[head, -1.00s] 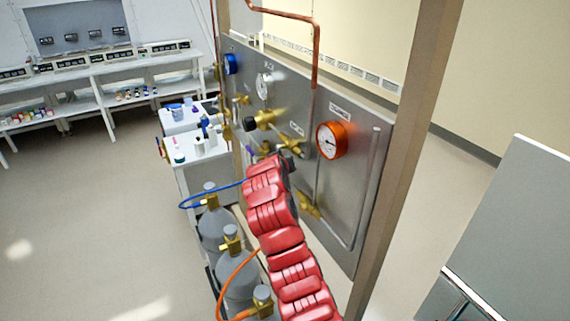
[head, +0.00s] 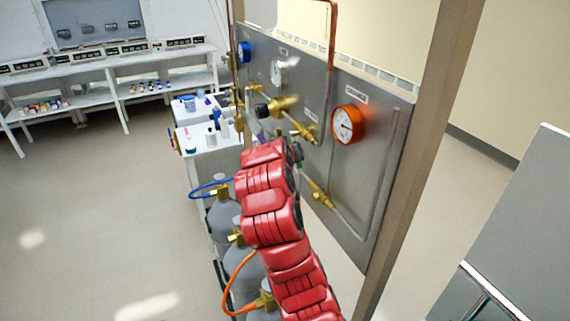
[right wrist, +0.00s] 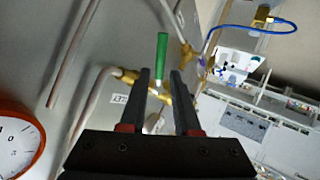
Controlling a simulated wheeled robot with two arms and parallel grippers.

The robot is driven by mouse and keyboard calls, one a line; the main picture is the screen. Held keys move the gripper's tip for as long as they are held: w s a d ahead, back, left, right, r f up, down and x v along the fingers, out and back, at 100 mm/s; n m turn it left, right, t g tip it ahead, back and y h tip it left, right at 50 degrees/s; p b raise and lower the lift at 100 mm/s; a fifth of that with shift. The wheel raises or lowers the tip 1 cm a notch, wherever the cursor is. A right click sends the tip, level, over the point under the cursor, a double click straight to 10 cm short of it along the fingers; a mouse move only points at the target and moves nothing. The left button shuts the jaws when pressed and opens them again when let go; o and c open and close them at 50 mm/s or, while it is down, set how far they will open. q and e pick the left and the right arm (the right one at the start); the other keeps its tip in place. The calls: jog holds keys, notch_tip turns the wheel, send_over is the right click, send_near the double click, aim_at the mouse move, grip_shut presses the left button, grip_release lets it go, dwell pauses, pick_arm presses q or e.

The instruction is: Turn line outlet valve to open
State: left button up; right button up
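A brass valve (right wrist: 150,87) on the grey panel shows in the right wrist view, with a green lever handle (right wrist: 162,60) just beyond my right gripper. My right gripper (right wrist: 161,72) is open, its two black fingers on either side of the line to the handle, with a gap between them. I cannot tell if they touch it. In the head view, brass valve fittings (head: 320,194) sit low on the panel, right of my red right arm. That arm hides most of its gripper there. My left gripper is not in view.
The panel (head: 375,165) carries an orange-rimmed gauge (head: 348,124), a brass regulator (head: 283,106) and copper pipe. Grey gas cylinders (head: 222,222) with blue and orange hoses stand left of my arm. A tan post (head: 425,130) edges the panel. Floor at left is clear.

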jog(key=p+v, duration=0.4)
jog(key=v, duration=0.3)
jog(key=shift+s+r+p, duration=0.2)
jog(key=shift+s+p, duration=0.15)
jog(key=shift+p, duration=0.05)
jog(key=shift+a, duration=0.1)
